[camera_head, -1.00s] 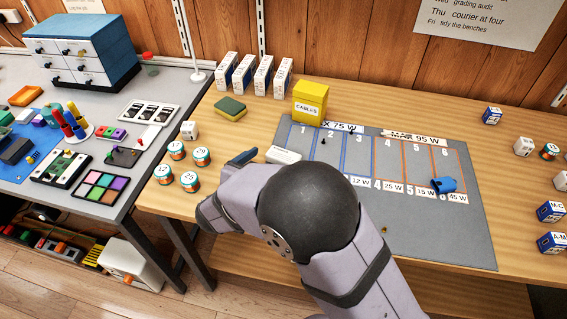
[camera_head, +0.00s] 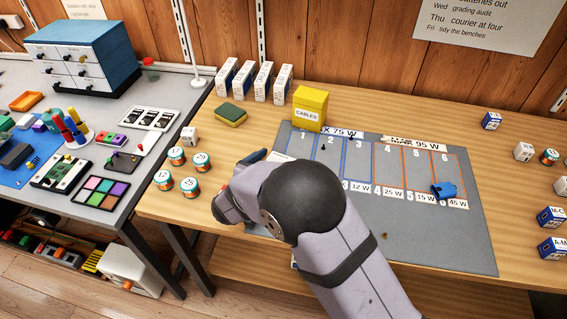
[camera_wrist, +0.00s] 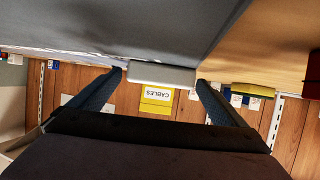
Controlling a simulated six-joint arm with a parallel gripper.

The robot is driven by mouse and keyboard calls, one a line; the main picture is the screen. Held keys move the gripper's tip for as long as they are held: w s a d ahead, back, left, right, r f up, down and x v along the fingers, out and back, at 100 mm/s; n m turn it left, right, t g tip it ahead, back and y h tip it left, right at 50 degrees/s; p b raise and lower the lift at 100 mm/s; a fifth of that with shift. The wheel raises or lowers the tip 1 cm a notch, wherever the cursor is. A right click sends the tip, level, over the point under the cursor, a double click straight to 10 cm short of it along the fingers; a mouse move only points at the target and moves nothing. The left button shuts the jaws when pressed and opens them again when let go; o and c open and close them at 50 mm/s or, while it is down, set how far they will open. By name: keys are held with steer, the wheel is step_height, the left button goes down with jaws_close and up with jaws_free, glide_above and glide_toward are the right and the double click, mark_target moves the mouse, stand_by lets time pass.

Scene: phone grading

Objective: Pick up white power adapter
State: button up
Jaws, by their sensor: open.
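A plain white block (camera_wrist: 160,73), which looks like the white power adapter, lies on the grey mat (camera_wrist: 120,30). In the head view a sliver of the block (camera_head: 281,156) shows at the mat's left end; my arm hides the rest. My gripper (camera_wrist: 159,79) is open. In the wrist view, which is upside down, the block appears between its two fingertips, with a small gap showing at each side. I cannot tell how far ahead of the tips it is. In the head view my gripper (camera_head: 257,157) is low beside the block, mostly hidden by my wrist.
A yellow CABLES box (camera_head: 310,107) stands behind the block. Several small round tins (camera_head: 176,156) and a white cube (camera_head: 189,135) are to the left. A yellow-green sponge (camera_head: 231,114) lies behind. A blue object (camera_head: 444,190) is at the mat's right. The mat's middle is mostly clear.

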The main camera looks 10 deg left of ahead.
mark_target(284, 160)
steer(key=shift+w+d+f, duration=0.15)
steer(key=shift+w+f, duration=0.1)
steer(key=shift+w, duration=0.3)
steer(key=shift+c, duration=0.7)
steer(key=c, duration=1.1)
steer(key=shift+r, duration=0.15)
step_height(284, 160, up, 10)
steer(key=shift+f+p, duration=0.1)
steer(key=shift+p, duration=0.45)
